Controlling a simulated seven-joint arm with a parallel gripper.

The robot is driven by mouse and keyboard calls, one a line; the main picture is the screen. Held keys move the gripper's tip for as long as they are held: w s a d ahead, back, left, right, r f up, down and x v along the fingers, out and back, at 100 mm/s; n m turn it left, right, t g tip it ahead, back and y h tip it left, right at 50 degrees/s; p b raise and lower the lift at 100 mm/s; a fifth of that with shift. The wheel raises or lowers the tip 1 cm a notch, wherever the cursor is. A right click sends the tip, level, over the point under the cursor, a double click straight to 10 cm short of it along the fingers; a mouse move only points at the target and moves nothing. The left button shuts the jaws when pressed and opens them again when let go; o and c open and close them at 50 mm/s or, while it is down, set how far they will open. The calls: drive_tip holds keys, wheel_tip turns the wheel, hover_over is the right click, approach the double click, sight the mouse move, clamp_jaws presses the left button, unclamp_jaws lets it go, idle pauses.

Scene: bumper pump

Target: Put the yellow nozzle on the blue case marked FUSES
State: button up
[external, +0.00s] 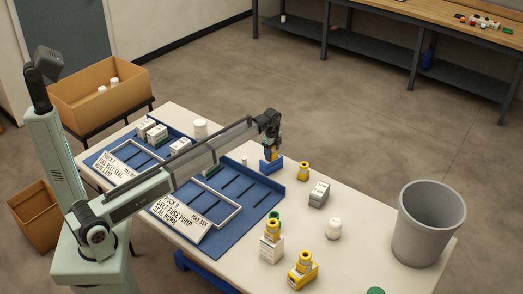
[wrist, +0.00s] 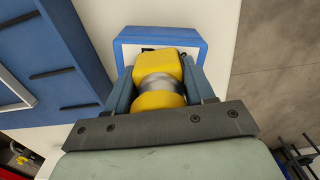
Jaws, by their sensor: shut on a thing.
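My gripper (external: 273,146) is shut on a yellow nozzle with a grey metal band. The nozzle (wrist: 157,68) sits between the two fingers in the wrist view. The blue case (external: 270,167) stands on the table right below the gripper, beside the blue tray. In the wrist view the blue case (wrist: 199,48) lies just behind the nozzle, and its white label is mostly covered, so I cannot read it. The nozzle is over the case; I cannot tell whether they touch.
Another yellow part (external: 303,171) stands close to the right of the case. A grey-white box (external: 319,195), a white jar (external: 334,229) and yellow-topped items (external: 303,269) stand nearer the front. The blue tray (external: 262,208) is left, a grey bin (external: 428,225) right.

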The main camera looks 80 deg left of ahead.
drive_tip(key=o, duration=1.2)
drive_tip(key=shift+f, duration=0.1)
wheel_tip(320, 180, up, 12)
drive_tip(key=shift+r, duration=0.15)
